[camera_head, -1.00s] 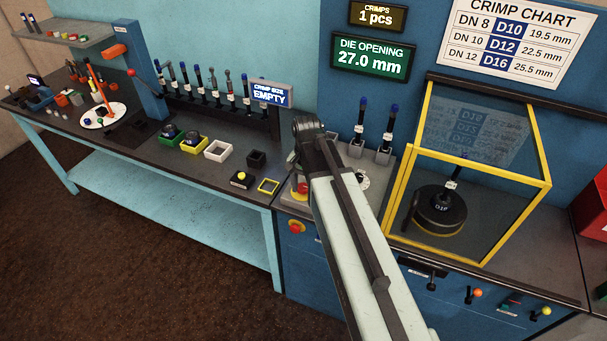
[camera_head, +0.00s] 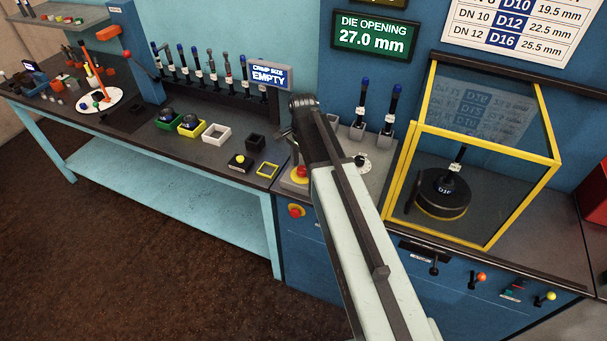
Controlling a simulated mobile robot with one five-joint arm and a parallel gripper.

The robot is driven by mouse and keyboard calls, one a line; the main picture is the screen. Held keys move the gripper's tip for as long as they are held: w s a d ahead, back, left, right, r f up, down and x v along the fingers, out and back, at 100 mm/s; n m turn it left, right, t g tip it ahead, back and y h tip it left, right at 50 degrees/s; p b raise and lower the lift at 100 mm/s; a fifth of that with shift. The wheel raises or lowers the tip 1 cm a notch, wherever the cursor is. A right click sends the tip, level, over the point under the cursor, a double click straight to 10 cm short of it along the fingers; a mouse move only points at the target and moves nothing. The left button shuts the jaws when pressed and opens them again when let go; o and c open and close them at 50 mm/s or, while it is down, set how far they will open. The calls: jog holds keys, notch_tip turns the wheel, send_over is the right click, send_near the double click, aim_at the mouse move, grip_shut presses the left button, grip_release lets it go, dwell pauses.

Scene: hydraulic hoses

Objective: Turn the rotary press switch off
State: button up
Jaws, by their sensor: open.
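A black rotary knob on a round white dial plate (camera_head: 362,163) sits on the grey press panel, just right of my arm. It is the likely rotary press switch; its pointer setting is too small to read. A red mushroom button on a yellow base (camera_head: 299,173) is left of my arm, partly covered by it. My gripper (camera_head: 291,143) is beyond the arm's far end, above the panel near the red button. It is mostly hidden behind my arm; the bit that shows looks empty and apart from the dial.
A yellow-framed guard box (camera_head: 555,165) stands right of the dial. Small bins, including a white one (camera_head: 217,133), and a yellow-button box (camera_head: 240,162) lie left. A red-and-yellow button (camera_head: 295,210) is on the cabinet front.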

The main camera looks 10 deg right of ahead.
jog(key=shift+f, duration=0.15)
jog(key=shift+d, duration=0.1)
grip_shut()
jog(key=shift+n, duration=0.3)
jog(key=n, duration=0.3)
jog(key=shift+s+n, duration=0.1)
jog(key=shift+n, duration=0.3)
jog(key=n, duration=0.9)
jog(key=shift+n, duration=2.3)
